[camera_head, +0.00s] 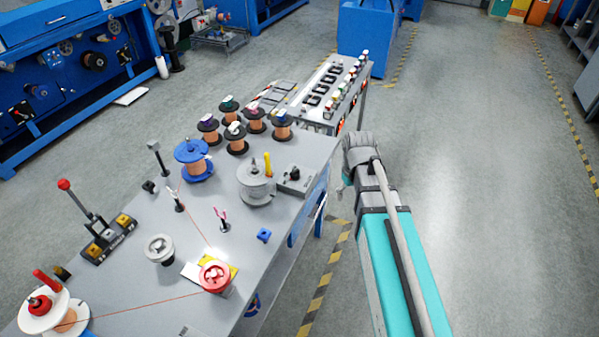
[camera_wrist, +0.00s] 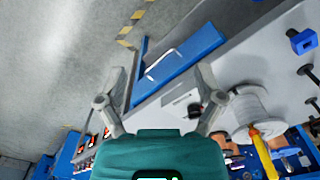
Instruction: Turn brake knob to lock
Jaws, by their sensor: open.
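A small grey box with a black knob (camera_head: 295,174) sits on the grey table near its right edge, beside a grey spool (camera_head: 254,190) with a yellow handle. I take this black knob to be the brake knob; its lock marking is too small to read. In the wrist view the black knob (camera_wrist: 195,110) shows low between my fingers, close to the right finger in the picture. My gripper (camera_wrist: 162,76) is open and empty, with its fingers spread. In the head view my arm end is beyond the table's right edge, to the right of the knob; the fingers are mostly hidden there.
A blue clip (camera_head: 263,235) lies in front. A blue drawer (camera_wrist: 180,62) with a handle is under the table edge. The floor to the right is clear.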

